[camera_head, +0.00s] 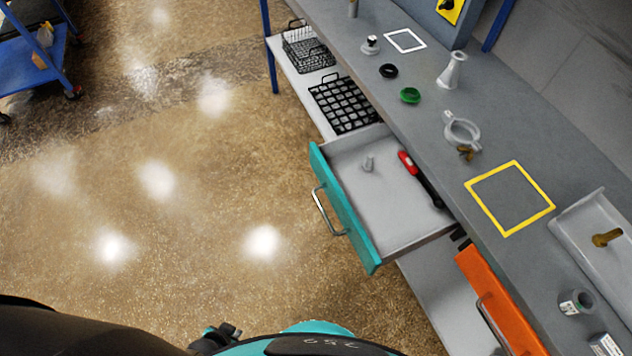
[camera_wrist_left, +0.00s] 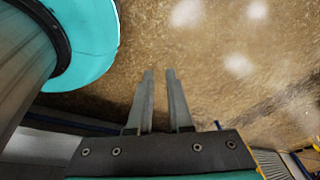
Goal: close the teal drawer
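The teal drawer (camera_head: 345,222) is pulled well out from under the grey workbench, with a bar handle (camera_head: 327,212) on its front. Inside lie a red and black tool (camera_head: 421,179) and a small grey piece (camera_head: 368,163). My left gripper shows in the left wrist view (camera_wrist_left: 160,74), its two fingers apart by a narrow gap with only floor between and beyond them. It is empty and not touching the drawer. My right gripper is not in view.
An orange drawer (camera_head: 492,302) sits right of the teal one. Black wire baskets (camera_head: 345,105) stand on the lower shelf. The bench top holds a yellow square outline (camera_head: 510,198), a clamp ring (camera_head: 462,130) and a tray (camera_head: 597,228). Floor before the drawer is clear; a blue cart (camera_head: 36,55) stands far left.

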